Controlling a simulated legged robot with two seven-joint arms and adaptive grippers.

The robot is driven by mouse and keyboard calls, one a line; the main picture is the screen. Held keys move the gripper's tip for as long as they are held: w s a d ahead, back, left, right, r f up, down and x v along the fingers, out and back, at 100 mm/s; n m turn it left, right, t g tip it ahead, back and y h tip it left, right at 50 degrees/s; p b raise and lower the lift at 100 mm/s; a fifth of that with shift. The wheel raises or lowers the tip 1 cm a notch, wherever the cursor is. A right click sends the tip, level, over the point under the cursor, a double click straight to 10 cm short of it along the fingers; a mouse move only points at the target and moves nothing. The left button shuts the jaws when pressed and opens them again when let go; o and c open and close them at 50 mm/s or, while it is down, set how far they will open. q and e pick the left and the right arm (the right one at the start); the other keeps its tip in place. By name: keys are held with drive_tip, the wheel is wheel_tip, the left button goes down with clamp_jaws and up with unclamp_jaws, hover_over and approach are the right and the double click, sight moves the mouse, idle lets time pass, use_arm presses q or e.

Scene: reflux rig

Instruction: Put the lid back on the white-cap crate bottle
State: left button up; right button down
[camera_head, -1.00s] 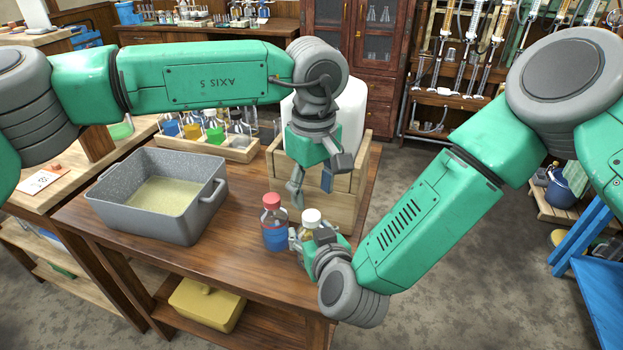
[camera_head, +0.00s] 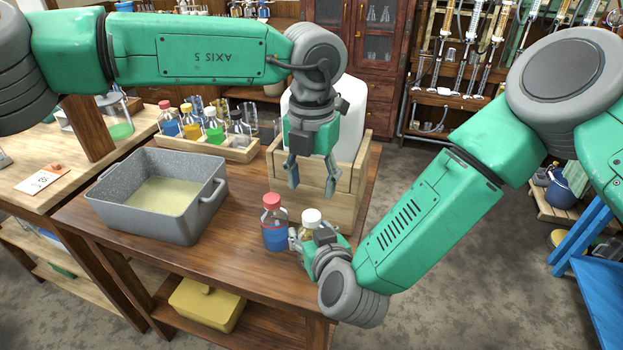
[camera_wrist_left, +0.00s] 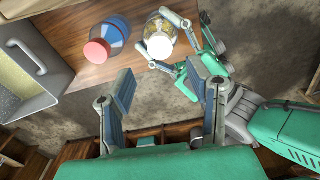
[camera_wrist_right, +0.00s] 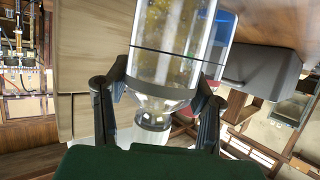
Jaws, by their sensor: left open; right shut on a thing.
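The white-cap bottle (camera_head: 307,231) stands near the table's front right corner, clear glass with yellowish contents. A white cap (camera_head: 311,216) shows on its top; it also shows from above in the left wrist view (camera_wrist_left: 159,46). How tightly it sits I cannot tell. My right gripper (camera_wrist_right: 155,95) is shut around the bottle's upper body, with one finger on each side. My left gripper (camera_head: 311,180) is open and empty, above and behind the bottle in the head view. Its two fingers are spread apart in the left wrist view (camera_wrist_left: 169,92), with the cap beyond them.
A red-capped bottle with blue liquid (camera_head: 274,226) stands close left of the white-cap bottle. A grey tub (camera_head: 205,195) stands left on the table. A wooden crate (camera_head: 345,205) with a white container (camera_head: 352,105) is behind. A rack of bottles (camera_head: 238,152) stands at the back.

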sight(312, 215)
use_arm(q)
drive_tip(key=shift+n, duration=0.5)
drive_tip(key=shift+f, duration=4)
clamp_jaws()
